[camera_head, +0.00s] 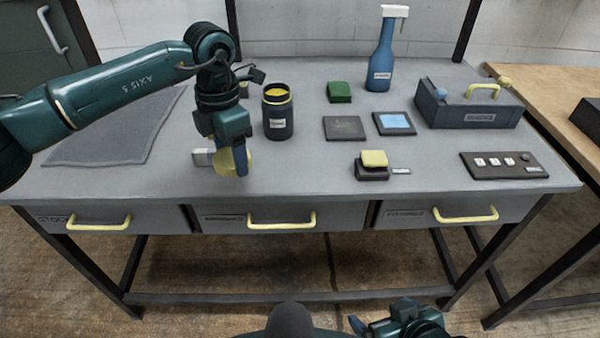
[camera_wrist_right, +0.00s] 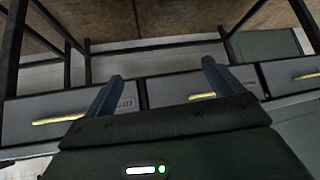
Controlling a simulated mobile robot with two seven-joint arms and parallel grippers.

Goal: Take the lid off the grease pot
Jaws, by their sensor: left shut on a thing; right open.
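The grease pot (camera_head: 278,117) is a dark cylinder with a pale label, standing upright on the table in the head view. Its top is open and yellow grease shows inside. The round yellow lid (camera_head: 245,163) is apart from the pot, to its lower left. My left gripper (camera_head: 236,165) is shut on the lid, near the tabletop; whether the lid touches the table I cannot tell. My right gripper (camera_wrist_right: 160,85) is open and empty, in front of the drawers and away from the pot. It also shows at the bottom of the head view (camera_head: 375,325).
A grey mat (camera_head: 115,130) lies at left. A small pale block (camera_head: 202,157) sits beside my left gripper. The table front between gripper and yellow-topped block (camera_head: 373,160) is clear.

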